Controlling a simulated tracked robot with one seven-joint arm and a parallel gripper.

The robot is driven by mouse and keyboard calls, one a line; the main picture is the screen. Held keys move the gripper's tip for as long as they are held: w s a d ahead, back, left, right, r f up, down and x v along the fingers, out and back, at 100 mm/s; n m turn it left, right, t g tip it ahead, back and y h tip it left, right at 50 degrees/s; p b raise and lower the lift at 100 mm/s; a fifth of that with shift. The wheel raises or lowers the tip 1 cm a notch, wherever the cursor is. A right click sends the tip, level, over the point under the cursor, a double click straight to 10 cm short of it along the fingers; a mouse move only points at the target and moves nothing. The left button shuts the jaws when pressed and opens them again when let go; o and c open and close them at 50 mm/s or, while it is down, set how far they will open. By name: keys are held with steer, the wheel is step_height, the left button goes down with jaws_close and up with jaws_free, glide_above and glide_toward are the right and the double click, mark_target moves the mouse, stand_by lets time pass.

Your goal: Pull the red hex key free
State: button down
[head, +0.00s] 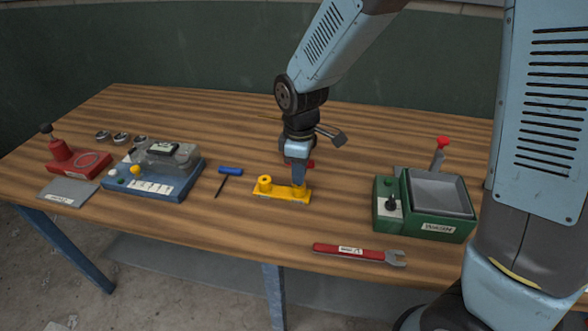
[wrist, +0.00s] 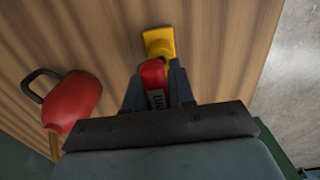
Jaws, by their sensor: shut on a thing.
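My gripper (head: 299,183) points down over the right end of the yellow block (head: 275,190), which lies on the striped wooden table. In the wrist view, my gripper (wrist: 158,82) is shut on the red hex key (wrist: 153,74), whose rounded red grip shows between the fingers. The yellow block (wrist: 160,42) shows just beyond it. My fingers hide the key's lower part, so I cannot tell whether its tip sits in the block. The block's left end carries a raised round boss.
A blue-handled tool (head: 230,171) lies left of the block. A red-handled wrench (head: 350,251) lies near the front edge. A green box (head: 428,227) stands right, a blue-based device (head: 150,180) left. A red object with a dark loop (wrist: 74,100) is close beside my gripper.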

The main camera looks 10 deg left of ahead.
steer(key=c, duration=1.5)
jaws_free()
jaws_close()
steer(key=shift+r, duration=2.35)
steer(key=shift+r, duration=0.15)
steer(key=shift+r, duration=2.35)
